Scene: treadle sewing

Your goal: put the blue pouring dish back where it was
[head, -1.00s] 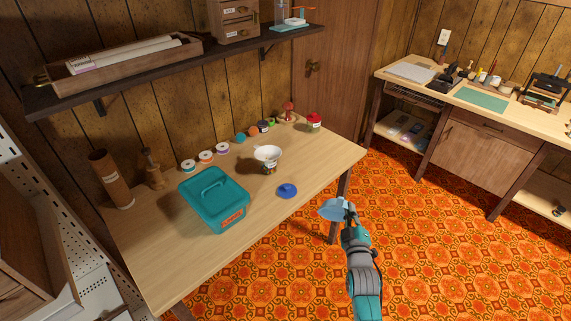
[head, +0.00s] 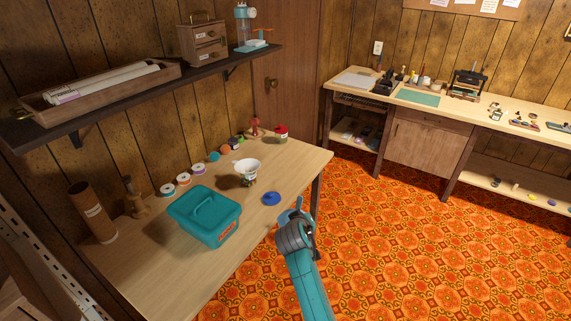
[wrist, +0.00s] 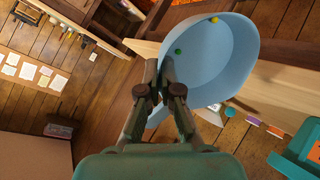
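The light-blue pouring dish (wrist: 225,62) fills the upper middle of the wrist view. My gripper (wrist: 162,72) is shut on its near edge. A small green bead and a yellow bead show within the dish's outline; I cannot tell if both lie inside it. In the head view the dish (head: 284,215) is mostly hidden behind my gripper (head: 294,216), close to the front edge of the near table (head: 150,265). A darker blue round piece (head: 271,198) lies on that table, just beyond the dish.
On the near table stand a teal lidded box (head: 204,215), a white bowl on a small stand (head: 247,170), several thread spools and a red-lidded jar (head: 281,134). A wall shelf (head: 150,95) hangs above. The far bench (head: 420,115) holds a green mat and tools. Patterned floor is open between.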

